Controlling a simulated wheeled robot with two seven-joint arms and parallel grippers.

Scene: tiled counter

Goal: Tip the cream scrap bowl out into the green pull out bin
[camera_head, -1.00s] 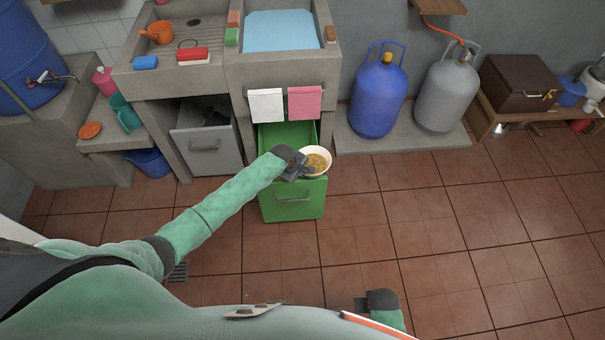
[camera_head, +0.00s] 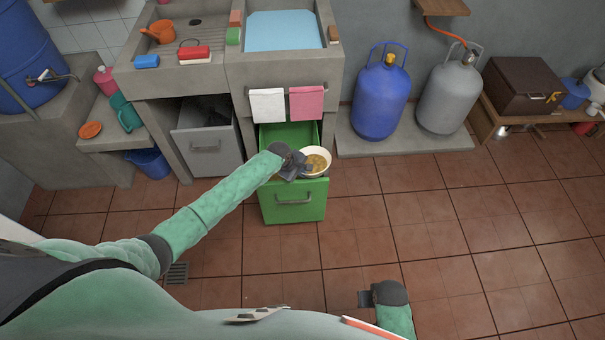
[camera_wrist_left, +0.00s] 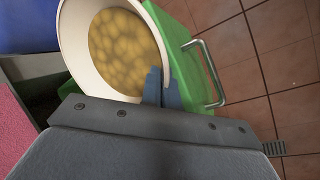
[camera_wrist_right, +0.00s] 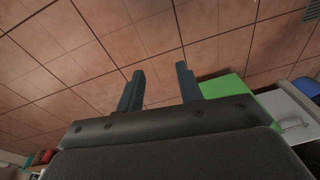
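The cream scrap bowl (camera_head: 327,155) is upright with yellow-brown scraps in it. It hangs over the right side of the open green pull-out bin (camera_head: 294,206), whose inside is partly hidden by my gripper and the bowl. My left gripper (camera_head: 304,168) is shut on the bowl's near-left rim. In the left wrist view the fingers (camera_wrist_left: 161,88) pinch the rim of the bowl (camera_wrist_left: 78,62), with the green bin (camera_wrist_left: 205,72) below it. My right gripper (camera_head: 364,299) is low in front, away from the bin. In the right wrist view its fingers (camera_wrist_right: 160,90) are apart and empty.
A pink towel (camera_head: 306,103) and a white towel (camera_head: 267,105) hang above the bin. A grey drawer (camera_head: 212,150) stands to its left. A blue gas cylinder (camera_head: 380,97) and a grey one (camera_head: 447,95) stand to the right. The tiled floor in front is clear.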

